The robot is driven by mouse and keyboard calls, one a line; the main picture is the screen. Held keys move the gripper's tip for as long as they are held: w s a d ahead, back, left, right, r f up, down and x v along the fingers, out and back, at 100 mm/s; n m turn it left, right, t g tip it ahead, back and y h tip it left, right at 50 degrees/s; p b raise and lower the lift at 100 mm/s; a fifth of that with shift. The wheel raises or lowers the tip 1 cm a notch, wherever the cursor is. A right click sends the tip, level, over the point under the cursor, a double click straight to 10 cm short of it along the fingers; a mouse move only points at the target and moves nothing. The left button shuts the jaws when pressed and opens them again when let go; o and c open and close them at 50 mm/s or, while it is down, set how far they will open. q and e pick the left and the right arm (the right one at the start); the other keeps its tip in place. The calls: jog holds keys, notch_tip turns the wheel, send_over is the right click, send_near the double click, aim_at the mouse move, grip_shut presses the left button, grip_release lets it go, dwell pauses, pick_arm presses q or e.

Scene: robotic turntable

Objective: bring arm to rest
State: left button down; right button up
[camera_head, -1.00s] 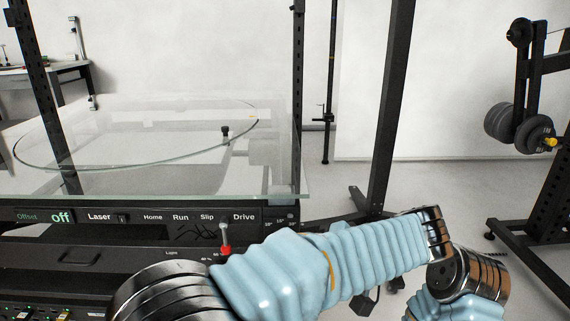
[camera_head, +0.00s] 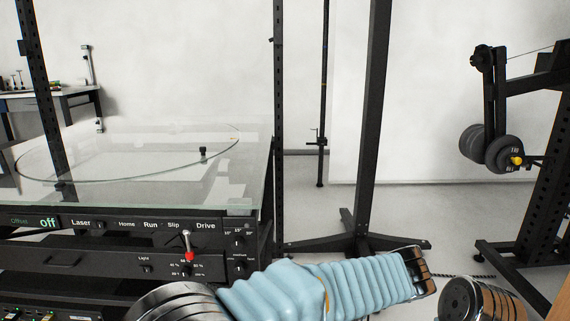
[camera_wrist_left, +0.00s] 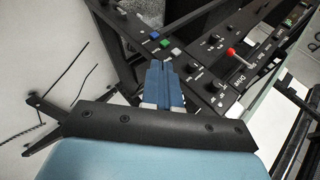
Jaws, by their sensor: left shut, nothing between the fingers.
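My left gripper (camera_wrist_left: 160,72) shows in the left wrist view. Its two blue fingers are together with nothing between them. They are in front of the black control panel (camera_wrist_left: 252,42), near its coloured buttons, and I cannot tell the exact gap. In the head view an arm of mine in pale blue sleeving crosses the bottom, with dark shiny joints at its ends. No gripper shows there, and my right gripper is in neither view.
The turntable cabinet (camera_head: 125,226), with a glass top (camera_head: 90,190) and a red-tipped lever (camera_head: 188,246), stands at left. A black upright post (camera_head: 368,120) stands behind my arm. A rack with hanging weights (camera_head: 503,153) is at right. Grey floor lies between them.

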pick_arm(q)
jog(key=s+a+f+m+g+h, duration=0.1)
jog(key=a+f+g+h, duration=0.25)
jog(key=f, duration=1.05)
jog(key=s+a+f+m+g+h, duration=0.1)
jog(key=s+a+f+g+h, duration=0.3)
jog(key=f, duration=1.1)
jog(key=s+a+f+n+t+h, duration=0.3)
jog(key=s+a+f+n+h, duration=0.2)
jog(key=f, duration=0.7)
jog(key=s+a+n, duration=0.2)
jog(key=s+a, duration=0.1)
jog(key=s, duration=0.1)
jog(key=shift+s+a, duration=0.3)
jog(key=shift+s, duration=0.05)
